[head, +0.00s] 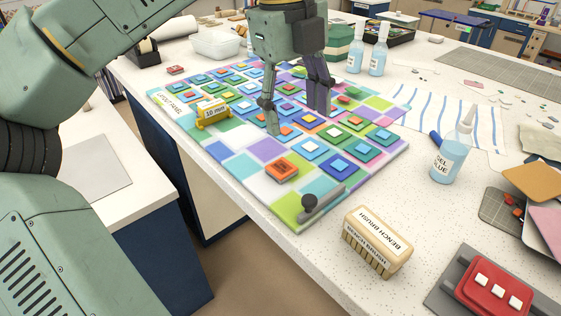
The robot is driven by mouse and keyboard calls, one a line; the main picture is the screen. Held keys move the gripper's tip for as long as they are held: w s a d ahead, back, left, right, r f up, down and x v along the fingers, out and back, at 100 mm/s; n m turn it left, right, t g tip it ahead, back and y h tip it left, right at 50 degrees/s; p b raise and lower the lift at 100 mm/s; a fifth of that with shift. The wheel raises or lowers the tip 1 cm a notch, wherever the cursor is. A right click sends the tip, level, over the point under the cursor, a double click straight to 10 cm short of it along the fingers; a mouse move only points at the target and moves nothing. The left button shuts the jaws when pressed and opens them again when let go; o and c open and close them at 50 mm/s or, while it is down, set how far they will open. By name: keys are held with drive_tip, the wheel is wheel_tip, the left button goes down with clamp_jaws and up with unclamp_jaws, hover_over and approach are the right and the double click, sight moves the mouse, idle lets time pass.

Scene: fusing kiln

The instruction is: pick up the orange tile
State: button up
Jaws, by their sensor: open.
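An orange tile (281,169) with a dark mark on top lies on the near part of the colourful patterned panel (229,166), apart from the rows of stacked tiles. My gripper (298,121) points down over the panel, behind the orange tile in the picture. Its two fingers are spread apart with nothing visible held between them. The left fingertip is low over the stacked tiles; I cannot tell whether it touches them. Several small stacks of coloured squares (310,149) lie under and around the fingers, some with orange pieces.
A yellow 10 mm block (213,113) stands on the panel's left side. A grey bar with a dark knob (321,204) lies at its near corner. A glue bottle (455,150), a bench brush (378,241) and a red holder (494,285) stand to the right.

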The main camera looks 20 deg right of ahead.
sight(280, 166)
drive_tip(key=shift+n+y, duration=0.6)
drive_tip(key=f, duration=0.1)
drive_tip(key=a+f, duration=0.1)
drive_tip(key=f, duration=0.1)
drive_tip(key=w+f, duration=0.1)
drive_tip(key=f, duration=0.1)
drive_tip(key=shift+a, duration=0.3)
drive_tip(key=shift+w+f+p, duration=0.2)
drive_tip(key=shift+f+p, duration=0.05)
drive_tip(key=shift+f, duration=0.75)
drive_tip(key=shift+w+f+p, duration=0.25)
drive_tip(key=shift+f+p, duration=0.05)
drive_tip(key=shift+f, duration=0.65)
drive_tip(key=shift+w+f+p, duration=0.2)
drive_tip(key=shift+f+p, duration=0.05)
drive_tip(key=shift+f, duration=0.75)
drive_tip(key=c, duration=1.2)
